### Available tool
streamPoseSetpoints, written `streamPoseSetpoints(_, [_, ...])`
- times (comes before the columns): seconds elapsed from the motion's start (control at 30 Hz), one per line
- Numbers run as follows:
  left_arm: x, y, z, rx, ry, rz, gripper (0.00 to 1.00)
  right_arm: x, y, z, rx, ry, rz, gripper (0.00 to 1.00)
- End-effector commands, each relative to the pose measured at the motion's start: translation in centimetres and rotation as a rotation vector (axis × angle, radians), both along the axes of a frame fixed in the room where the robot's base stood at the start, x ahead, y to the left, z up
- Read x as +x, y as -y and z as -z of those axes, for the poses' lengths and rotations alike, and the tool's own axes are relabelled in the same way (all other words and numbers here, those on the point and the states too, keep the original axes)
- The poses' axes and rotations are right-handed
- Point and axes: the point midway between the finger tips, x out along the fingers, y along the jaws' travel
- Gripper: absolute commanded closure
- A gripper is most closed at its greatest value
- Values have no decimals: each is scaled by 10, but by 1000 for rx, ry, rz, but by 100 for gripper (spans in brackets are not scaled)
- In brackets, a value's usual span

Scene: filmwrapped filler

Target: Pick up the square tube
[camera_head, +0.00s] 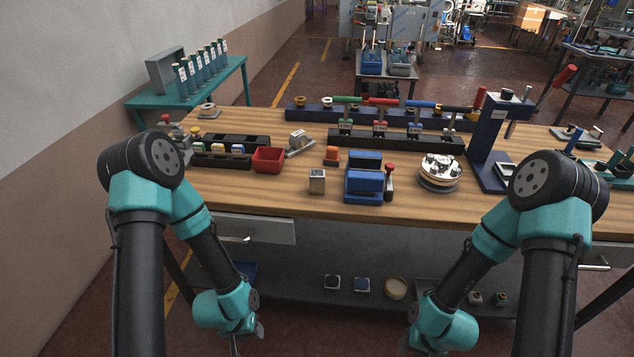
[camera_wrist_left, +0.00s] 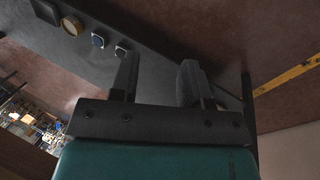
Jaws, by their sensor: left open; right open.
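A short metal square piece with a dark top, which looks like the square tube (camera_head: 317,181), stands upright on the wooden workbench (camera_head: 240,195), near its front edge and left of a blue block-like fixture (camera_head: 364,184). My left gripper (camera_head: 247,341) hangs low in front of the bench, below the tabletop and apart from the tube. In the left wrist view its two fingers (camera_wrist_left: 157,82) are spread with nothing between them. My right gripper (camera_head: 405,345) also hangs low in front of the bench, partly cut off by the frame's bottom; I see nothing held in it.
A red bin (camera_head: 268,160) and an orange-topped item (camera_head: 332,156) stand behind the tube. A round metal fixture (camera_head: 438,172) and a dark blue press stand (camera_head: 490,145) are to the right. A drawer (camera_head: 250,229) and a lower shelf (camera_head: 310,265) lie under the tabletop.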

Motion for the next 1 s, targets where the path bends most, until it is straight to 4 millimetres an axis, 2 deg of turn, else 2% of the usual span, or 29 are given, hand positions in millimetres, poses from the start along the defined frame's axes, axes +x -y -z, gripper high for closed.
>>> streamPoseSetpoints(0.1, [0,0,0,0,0,0,56,0,0,0,0,0,0,57])
streamPoseSetpoints(0.5, [0,0,0,0,0,0,18,0,0,0,0,0,0,57])
streamPoseSetpoints(0.83, [4,1,-1,-2,-6,4,17,0,0,0,0,0,0,57])
streamPoseSetpoints(1.0, [26,8,-6,-11,-45,33,17,0,0,0,0,0,0,57])
